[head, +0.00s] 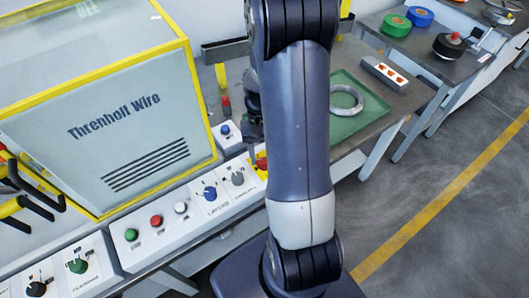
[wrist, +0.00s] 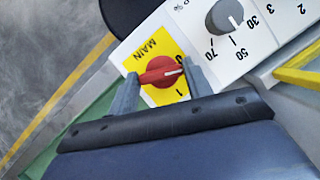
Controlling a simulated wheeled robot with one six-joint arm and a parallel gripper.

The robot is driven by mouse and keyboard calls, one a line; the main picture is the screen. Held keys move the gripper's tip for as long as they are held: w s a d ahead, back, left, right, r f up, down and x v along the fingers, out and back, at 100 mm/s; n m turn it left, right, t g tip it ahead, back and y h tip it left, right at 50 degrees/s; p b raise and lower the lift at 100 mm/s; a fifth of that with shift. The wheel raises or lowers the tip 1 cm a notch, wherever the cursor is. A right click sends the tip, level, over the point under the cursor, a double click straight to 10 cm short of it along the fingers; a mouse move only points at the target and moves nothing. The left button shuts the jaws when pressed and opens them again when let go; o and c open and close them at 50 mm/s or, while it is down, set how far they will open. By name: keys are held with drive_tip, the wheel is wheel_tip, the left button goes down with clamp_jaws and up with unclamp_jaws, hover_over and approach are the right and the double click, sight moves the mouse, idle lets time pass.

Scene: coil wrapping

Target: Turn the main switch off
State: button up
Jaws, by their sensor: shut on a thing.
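The main switch is a red rotary knob (wrist: 156,71) on a yellow plate (wrist: 146,47) marked MAIN, 0 and 1. My gripper (wrist: 162,74) has one finger on each side of the knob and is shut on it. The knob's white pointer faces right in the wrist view, between the 0 and 1 marks; its exact setting is hard to tell. In the head view the red knob (head: 261,163) shows just left of my arm, which hides part of it and my fingers.
A grey dial (wrist: 226,16) sits beside the main switch. The panel (head: 150,240) also carries a blue knob (head: 209,193) and green, red and white buttons. A yellow-framed cabinet (head: 110,120) stands behind. A green tray (head: 360,122) with a grey ring lies on the bench at right.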

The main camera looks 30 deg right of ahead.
drive_tip(key=n+h, duration=0.1)
drive_tip(key=n, duration=0.3)
drive_tip(key=shift+a+n+h, duration=0.15)
drive_tip(key=shift+n+h, duration=0.15)
drive_tip(key=shift+h, duration=0.1)
idle(0.4)
drive_tip(key=o, duration=1)
drive_tip(key=v, duration=1)
drive_tip(key=shift+w+r, duration=0.3)
drive_tip(key=shift+r, duration=0.05)
drive_tip(key=shift+a+f, duration=0.1)
